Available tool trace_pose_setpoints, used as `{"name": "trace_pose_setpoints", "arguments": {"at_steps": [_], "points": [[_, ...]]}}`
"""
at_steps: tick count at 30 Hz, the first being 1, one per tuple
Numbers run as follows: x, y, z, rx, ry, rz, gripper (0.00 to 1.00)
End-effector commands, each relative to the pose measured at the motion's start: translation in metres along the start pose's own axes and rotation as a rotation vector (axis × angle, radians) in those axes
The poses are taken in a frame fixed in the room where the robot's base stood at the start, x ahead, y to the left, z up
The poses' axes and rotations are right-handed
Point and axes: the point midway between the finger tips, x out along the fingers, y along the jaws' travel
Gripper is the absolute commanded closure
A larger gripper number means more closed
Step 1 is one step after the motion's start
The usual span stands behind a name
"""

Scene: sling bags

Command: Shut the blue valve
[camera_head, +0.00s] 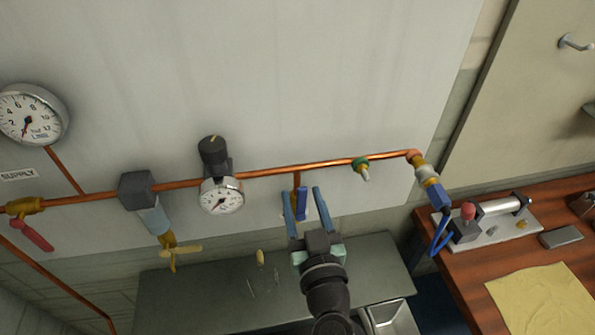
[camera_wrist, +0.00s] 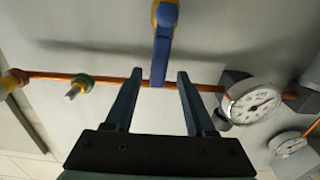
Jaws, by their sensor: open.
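The blue valve is on a short branch below the copper pipe. Its blue lever (camera_head: 302,203) hangs down, roughly in line with the branch. In the wrist view the lever (camera_wrist: 161,55) runs from a yellow body at the top edge down to between my fingers. My gripper (camera_head: 302,190) is open, its two blue-grey fingers on either side of the lever. The wrist view shows a gap between the lever and each finger of my gripper (camera_wrist: 158,76). How deep the lever sits between them is hard to tell.
The copper pipe (camera_head: 265,172) runs along the grey wall panel. A regulator gauge (camera_head: 222,196) is left of the valve, a green-collared fitting (camera_head: 361,165) right. A red-handled valve (camera_head: 36,236) is far left. A dark bench (camera_head: 200,295) lies below, a wooden table (camera_head: 465,265) right.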

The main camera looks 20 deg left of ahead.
Motion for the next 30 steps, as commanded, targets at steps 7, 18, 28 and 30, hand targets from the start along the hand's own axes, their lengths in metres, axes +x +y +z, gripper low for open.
{"name": "trace_pose_setpoints", "arguments": {"at_steps": [7, 18, 28, 30], "points": [[0.038, 0.000, -0.002, 0.001, 0.001, -0.002, 0.45], [0.052, -0.001, 0.000, 0.000, 0.000, -0.001, 0.45], [0.052, 0.000, 0.000, 0.000, 0.000, -0.001, 0.79], [0.052, 0.000, 0.000, 0.000, 0.000, -0.001, 0.92]]}}
